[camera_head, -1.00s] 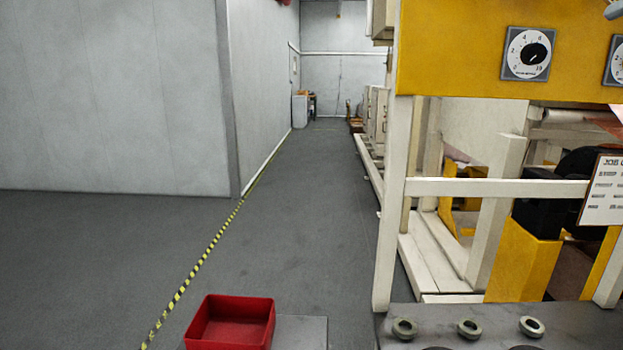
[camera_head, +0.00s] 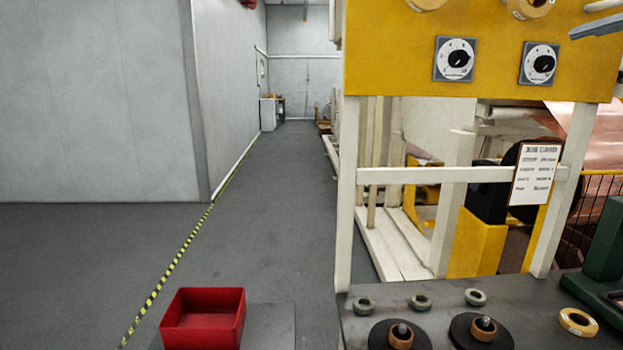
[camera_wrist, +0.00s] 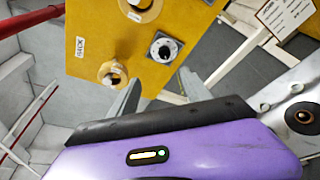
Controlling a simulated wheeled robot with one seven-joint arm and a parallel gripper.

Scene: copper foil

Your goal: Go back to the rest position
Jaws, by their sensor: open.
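My gripper (camera_wrist: 158,82) shows in the wrist view, with its two grey fingers spread apart and nothing between them. It is in front of the yellow panel (camera_wrist: 95,35), which appears tilted in that view. A dial (camera_wrist: 165,48) and tan rings on the panel lie beyond the fingertips. In the head view, a grey piece at the top right edge looks like part of my gripper; the rest of it is out of frame. The yellow panel (camera_head: 400,70) also shows there, with two dials and tan rings on it.
A grey bench (camera_head: 540,325) at lower right carries several rings and two dark discs with posts. A red bin (camera_head: 203,318) stands at the bottom. A job card (camera_head: 536,172) hangs on the white frame (camera_head: 440,175). The aisle floor (camera_head: 270,215) is clear.

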